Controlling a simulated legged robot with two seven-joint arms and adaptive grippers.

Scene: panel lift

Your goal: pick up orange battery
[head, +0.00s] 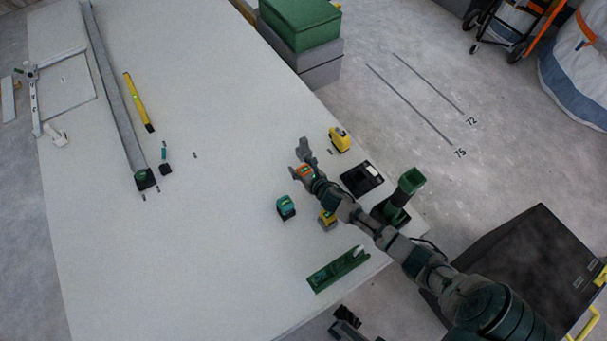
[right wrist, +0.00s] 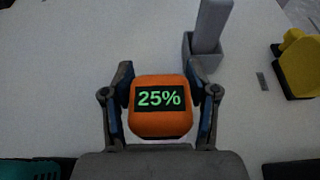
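The orange battery (right wrist: 160,118) sits between the two fingers of my right gripper (right wrist: 162,95) in the right wrist view, its dark screen reading 25% in green. Blue finger pads lie close along both its sides; I cannot tell whether they press on it. In the head view the orange battery (head: 304,170) shows at the end of my right arm, partly covered by the right gripper (head: 306,174). I cannot tell whether it touches the table. A dark part at the table's front edge may be my left gripper (head: 346,317); its fingers are unclear.
A teal battery (head: 286,207) and a yellow one (head: 327,220) stand close by. A grey holder (right wrist: 203,48), yellow device (head: 340,139), black tray (head: 361,179) and green level-like block (head: 338,269) lie around.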

